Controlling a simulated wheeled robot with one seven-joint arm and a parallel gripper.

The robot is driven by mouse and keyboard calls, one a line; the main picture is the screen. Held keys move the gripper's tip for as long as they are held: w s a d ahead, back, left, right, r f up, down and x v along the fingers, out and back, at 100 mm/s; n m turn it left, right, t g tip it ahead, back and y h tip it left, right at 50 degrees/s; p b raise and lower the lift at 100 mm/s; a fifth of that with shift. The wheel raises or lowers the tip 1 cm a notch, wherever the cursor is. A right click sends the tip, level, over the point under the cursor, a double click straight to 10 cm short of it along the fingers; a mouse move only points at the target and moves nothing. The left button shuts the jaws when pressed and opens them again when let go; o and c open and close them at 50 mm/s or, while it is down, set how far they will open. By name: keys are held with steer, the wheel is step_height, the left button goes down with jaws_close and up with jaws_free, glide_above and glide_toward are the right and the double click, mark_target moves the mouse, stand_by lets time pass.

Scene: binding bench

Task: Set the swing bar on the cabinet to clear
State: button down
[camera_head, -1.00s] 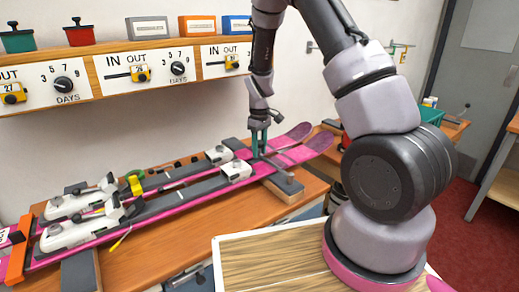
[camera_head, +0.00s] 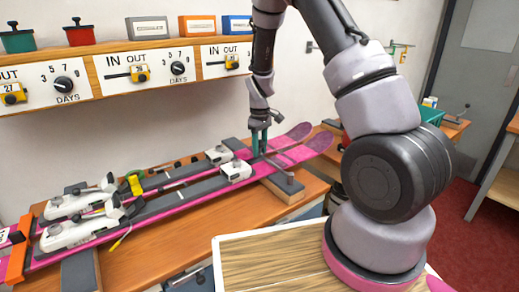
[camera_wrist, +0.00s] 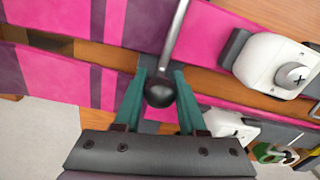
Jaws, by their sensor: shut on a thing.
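The swing bar (camera_wrist: 177,35) is a thin metal rod with a black ball knob (camera_wrist: 160,92) at its end. In the wrist view my gripper (camera_wrist: 160,76) has its teal fingers shut on the knob, one on each side. In the head view my gripper (camera_head: 260,150) points down over the skis, and the bar (camera_head: 277,168) runs from it toward the front right, crossing the near pink ski. The bar's near end is at a wood-and-grey block (camera_head: 288,190) on the cabinet's wooden top (camera_head: 190,232). No setting marks for the bar are legible.
Two pink skis (camera_head: 160,205) with white bindings (camera_head: 85,228) lie along the cabinet top, close under my fingers. A shelf (camera_head: 95,50) with dials and boxes runs along the wall behind. A light wooden board (camera_head: 265,262) lies in front.

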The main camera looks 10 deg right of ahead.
steer(key=shift+w+d+m, duration=0.2)
steer(key=shift+d+m, duration=0.1)
steer(key=shift+d, duration=0.15)
steer(key=d+m, duration=0.3)
steer(key=d, duration=0.2)
steer(key=d+m, duration=0.4)
steer(key=d, duration=0.2)
steer(key=s+d+m, duration=0.1)
steer(key=d, duration=0.1)
steer(key=s+d+m, duration=0.1)
steer(key=d+m, duration=0.1)
steer(key=s+d+m, duration=0.1)
steer(key=m, duration=0.1)
steer(key=shift+s+d, duration=0.15)
steer(key=shift+d, duration=0.25)
steer(key=s+d+m, duration=0.4)
steer(key=s+m, duration=0.1)
steer(key=s, duration=0.1)
steer(key=shift+s+d, duration=0.25)
steer(key=shift+d, duration=0.05)
steer(key=shift+c, duration=2.4)
jaws_free()
steer(key=shift+s, duration=0.1)
